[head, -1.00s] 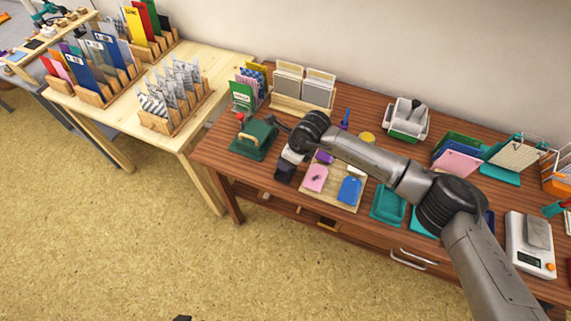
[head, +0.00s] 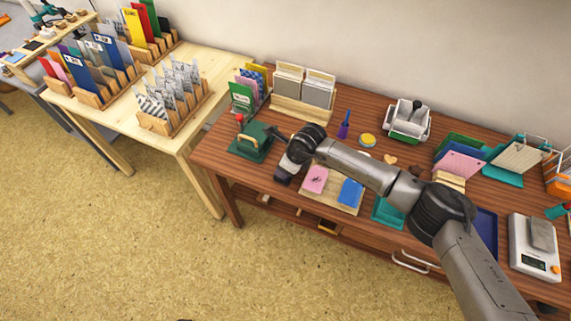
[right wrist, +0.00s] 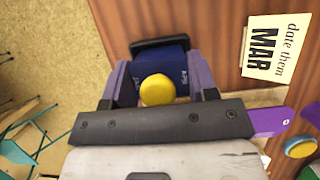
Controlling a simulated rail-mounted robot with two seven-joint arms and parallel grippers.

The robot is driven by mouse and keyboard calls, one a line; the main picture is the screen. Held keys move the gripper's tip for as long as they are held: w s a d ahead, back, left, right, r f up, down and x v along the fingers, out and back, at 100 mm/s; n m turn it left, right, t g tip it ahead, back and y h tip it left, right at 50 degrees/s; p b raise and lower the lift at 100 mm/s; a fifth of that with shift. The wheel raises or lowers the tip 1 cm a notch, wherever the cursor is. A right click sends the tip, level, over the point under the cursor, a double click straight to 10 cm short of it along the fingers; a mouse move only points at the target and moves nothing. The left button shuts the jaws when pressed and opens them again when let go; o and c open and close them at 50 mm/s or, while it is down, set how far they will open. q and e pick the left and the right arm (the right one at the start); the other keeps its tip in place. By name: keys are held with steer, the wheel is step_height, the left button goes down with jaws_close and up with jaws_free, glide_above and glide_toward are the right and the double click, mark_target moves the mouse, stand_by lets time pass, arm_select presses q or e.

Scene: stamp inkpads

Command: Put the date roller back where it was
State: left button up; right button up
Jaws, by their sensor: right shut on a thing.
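My right gripper (right wrist: 160,92) is shut on a stamp-like thing, which I take to be the date roller (right wrist: 165,68). It has a dark blue body, a round yellow knob and a black end. In the head view my right gripper (head: 286,172) is near the front left edge of the brown table (head: 225,165), with a dark shape at its tip. In the wrist view floor shows on one side of it and tabletop on the other. I cannot tell whether the roller touches the table. A card reading "date them MAR" (right wrist: 273,45) lies nearby. My left gripper is not in view.
A green press (head: 250,143) stands just left of the gripper. A board with pink (head: 315,179) and blue (head: 350,191) tags lies to its right. A purple-handled item (head: 344,127) and a yellow round tin (head: 367,139) are behind. Open tabletop lies between.

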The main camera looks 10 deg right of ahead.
steer(key=o, duration=0.8)
steer(key=shift+o, duration=1)
steer(key=shift+s+d+r+p, duration=0.1)
steer(key=shift+r+p, duration=0.25)
steer(key=shift+r, duration=0.2)
steer(key=p+v, duration=0.2)
steer(key=v, duration=0.9)
steer(key=shift+s, duration=0.1)
